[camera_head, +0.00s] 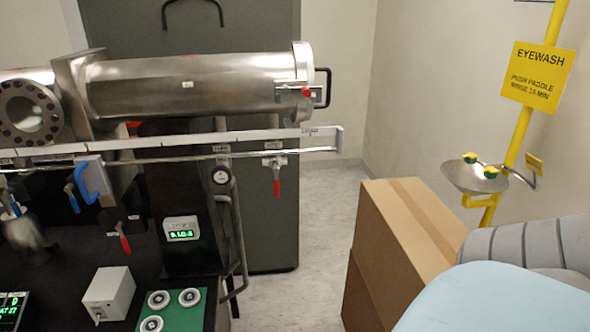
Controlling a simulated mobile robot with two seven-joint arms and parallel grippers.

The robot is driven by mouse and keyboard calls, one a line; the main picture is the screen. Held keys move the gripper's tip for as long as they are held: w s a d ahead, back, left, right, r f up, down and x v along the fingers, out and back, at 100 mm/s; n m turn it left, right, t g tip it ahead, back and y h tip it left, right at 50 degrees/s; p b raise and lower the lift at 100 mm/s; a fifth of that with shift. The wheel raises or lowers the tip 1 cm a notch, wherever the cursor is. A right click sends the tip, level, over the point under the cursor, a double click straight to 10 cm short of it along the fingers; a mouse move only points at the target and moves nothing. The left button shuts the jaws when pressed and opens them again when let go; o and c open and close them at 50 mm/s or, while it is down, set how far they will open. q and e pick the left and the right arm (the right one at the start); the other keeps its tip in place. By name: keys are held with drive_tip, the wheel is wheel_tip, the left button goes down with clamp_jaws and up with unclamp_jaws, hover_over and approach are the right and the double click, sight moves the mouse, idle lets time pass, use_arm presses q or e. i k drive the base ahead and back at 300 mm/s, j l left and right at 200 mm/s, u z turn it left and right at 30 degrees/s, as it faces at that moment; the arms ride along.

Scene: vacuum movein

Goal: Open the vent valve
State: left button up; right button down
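Several valves show in the head view, and their labels are too small to read, so I cannot tell which is the vent valve. A red-handled valve (277,184) hangs from the rail right of centre, its handle pointing down. Another red-handled valve (124,242) sits lower left, its handle pointing down and slightly right. A blue lever (73,198) and a larger blue handle (86,184) are at the left. A small red knob (306,92) is at the right end of the steel chamber (190,85). Neither of my grippers is in view.
A round gauge (221,176) and a lit green readout (181,230) stand near the bench's right side. A white box (109,294) and a green mat (182,316) with several round parts lie in front. A cardboard box (420,225) and an eyewash basin (474,176) are right. Floor between is clear.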

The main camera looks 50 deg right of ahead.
sight(275, 168)
drive_tip(key=z, duration=1.45)
drive_tip(key=k+l, duration=0.05)
